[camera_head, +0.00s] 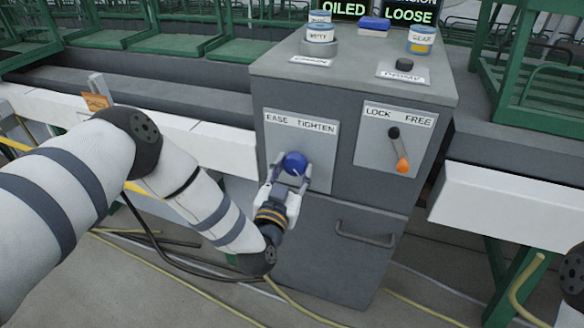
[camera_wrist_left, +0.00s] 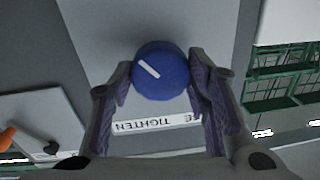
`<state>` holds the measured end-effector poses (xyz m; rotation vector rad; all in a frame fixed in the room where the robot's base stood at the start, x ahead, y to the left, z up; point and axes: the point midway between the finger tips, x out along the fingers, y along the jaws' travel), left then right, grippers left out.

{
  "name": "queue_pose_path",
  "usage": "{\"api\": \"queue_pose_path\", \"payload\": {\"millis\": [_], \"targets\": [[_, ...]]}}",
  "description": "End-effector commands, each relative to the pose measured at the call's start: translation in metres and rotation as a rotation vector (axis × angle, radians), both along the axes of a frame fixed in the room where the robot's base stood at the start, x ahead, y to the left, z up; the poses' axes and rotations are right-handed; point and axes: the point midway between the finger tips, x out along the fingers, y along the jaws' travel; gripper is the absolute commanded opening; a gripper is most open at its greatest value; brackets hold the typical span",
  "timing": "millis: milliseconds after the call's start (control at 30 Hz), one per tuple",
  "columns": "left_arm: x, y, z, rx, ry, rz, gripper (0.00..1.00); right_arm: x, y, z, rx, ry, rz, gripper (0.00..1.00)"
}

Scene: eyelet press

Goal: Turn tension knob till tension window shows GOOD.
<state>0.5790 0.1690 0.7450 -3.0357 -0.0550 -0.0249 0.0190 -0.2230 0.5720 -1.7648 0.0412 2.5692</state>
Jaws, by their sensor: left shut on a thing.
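The blue tension knob (camera_head: 295,163) is on the front panel marked EASE TIGHTEN (camera_head: 312,128) of the grey cabinet. My left gripper (camera_head: 290,176) is shut on the knob, with a finger on each side. In the left wrist view the knob (camera_wrist_left: 162,70) shows a white pointer line, slanted, between the two fingers (camera_wrist_left: 160,88). The tension window (camera_head: 408,14) at the top shows LOOSE in green letters. My right gripper is not in view.
A LOCK FREE panel (camera_head: 375,145) with a lever with an orange end (camera_head: 402,165) is right of the knob. A drawer handle (camera_head: 364,235) is below. Tins (camera_head: 421,40) and a black knob (camera_head: 404,65) are on the cabinet top. Another window (camera_head: 344,8) reads OILED. Cables lie on the floor.

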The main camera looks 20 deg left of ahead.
Motion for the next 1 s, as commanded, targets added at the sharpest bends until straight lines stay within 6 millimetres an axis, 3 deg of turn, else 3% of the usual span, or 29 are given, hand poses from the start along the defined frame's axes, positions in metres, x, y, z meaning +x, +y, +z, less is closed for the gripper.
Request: {"api": "queue_pose_path", "payload": {"millis": [500, 1000], "targets": [[0.0, -0.001, 0.0, 0.362, -0.012, -0.002, 0.16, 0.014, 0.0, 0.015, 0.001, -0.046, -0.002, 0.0], [-0.001, 0.001, -0.002, 0.466, -0.012, 0.001, 0.16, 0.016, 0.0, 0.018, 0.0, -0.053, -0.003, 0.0]]}}
